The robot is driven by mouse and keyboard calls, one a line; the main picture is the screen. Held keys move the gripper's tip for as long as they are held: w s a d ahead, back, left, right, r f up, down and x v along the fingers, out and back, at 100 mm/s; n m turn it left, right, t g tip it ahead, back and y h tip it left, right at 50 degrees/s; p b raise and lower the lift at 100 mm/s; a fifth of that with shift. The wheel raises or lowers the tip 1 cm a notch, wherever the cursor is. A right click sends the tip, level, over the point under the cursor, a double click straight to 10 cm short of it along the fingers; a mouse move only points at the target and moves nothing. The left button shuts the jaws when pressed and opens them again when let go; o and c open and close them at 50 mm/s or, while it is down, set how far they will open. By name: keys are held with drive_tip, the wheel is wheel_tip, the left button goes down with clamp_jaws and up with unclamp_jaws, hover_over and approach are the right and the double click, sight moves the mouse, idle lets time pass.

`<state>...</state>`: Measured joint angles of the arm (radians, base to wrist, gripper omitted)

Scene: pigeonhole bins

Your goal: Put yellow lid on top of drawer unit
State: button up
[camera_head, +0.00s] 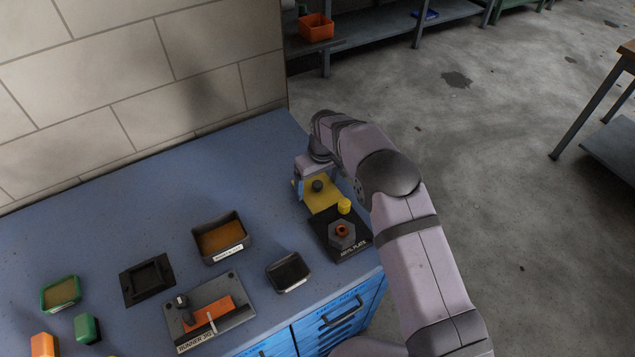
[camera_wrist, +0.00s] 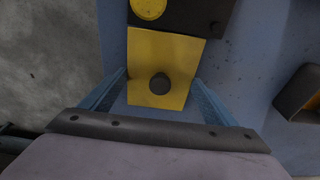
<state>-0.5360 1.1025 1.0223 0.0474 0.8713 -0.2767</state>
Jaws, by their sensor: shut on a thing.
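The yellow lid (camera_head: 322,202) is a flat rectangular plate with a dark round knob, near the back right edge of the drawer unit's blue top (camera_head: 130,215). My gripper (camera_head: 317,186) is over the lid, its blue fingers on two opposite sides of it, shut on it. In the wrist view the lid (camera_wrist: 150,55) lies flat between the fingers of my gripper (camera_wrist: 160,82), and its far end borders or overlaps the black plate. I cannot tell whether the lid touches the top. Blue drawer fronts (camera_head: 335,325) show below the front edge.
The black plate (camera_head: 361,245) beside the lid carries a grey hexagonal piece and a yellow cylinder (camera_head: 344,206). A small dark tray (camera_head: 288,272), a labelled bin (camera_head: 220,238), a runner jig (camera_head: 210,315) and a black frame (camera_head: 147,279) stand left. The top's back left is clear.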

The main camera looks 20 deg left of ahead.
sight(321, 194)
drive_tip(key=shift+f, duration=0.2)
drive_tip(key=o, duration=1)
drive_tip(key=shift+r, duration=0.1)
drive_tip(key=r, duration=0.4)
drive_tip(key=s+d+r+b, duration=0.1)
drive_tip(key=r, duration=0.3)
drive_tip(key=r+b, duration=0.1)
drive_tip(key=r, duration=0.3)
drive_tip(key=shift+s+d+r, duration=0.1)
drive_tip(key=shift+s+d, duration=0.05)
drive_tip(key=shift+d, duration=0.1)
